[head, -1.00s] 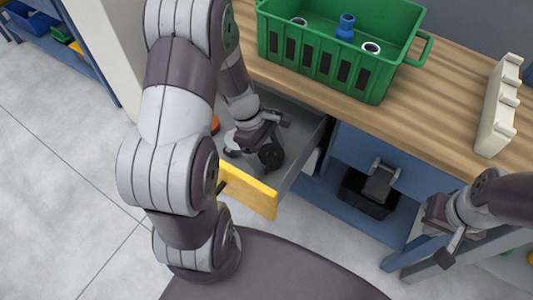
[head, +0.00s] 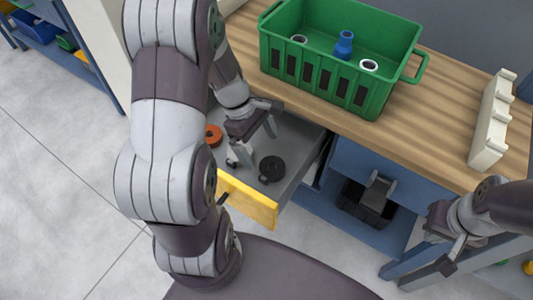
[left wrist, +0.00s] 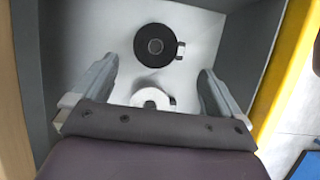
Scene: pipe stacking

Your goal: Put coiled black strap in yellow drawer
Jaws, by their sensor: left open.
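The coiled black strap (head: 271,169) lies flat on the grey floor of the open drawer, whose front is yellow (head: 248,198). In the left wrist view the strap (left wrist: 175,47) is a black ring with a small buckle-like end, beyond my fingertips. My left gripper (head: 253,146) is open and empty above the drawer, apart from the strap. Its two fingers (left wrist: 158,68) are spread wide in the left wrist view. My right gripper (head: 440,258) hangs at the lower right of the head view, away from the drawer; its jaw gap is unclear.
A white coil (left wrist: 152,98) and an orange coil (head: 213,135) also lie in the drawer. A green crate (head: 335,80) with a blue piece and white-rimmed rings stands on the wooden bench (head: 430,125). A pale rack (head: 490,120) stands at right. A black bin (head: 366,203) sits below.

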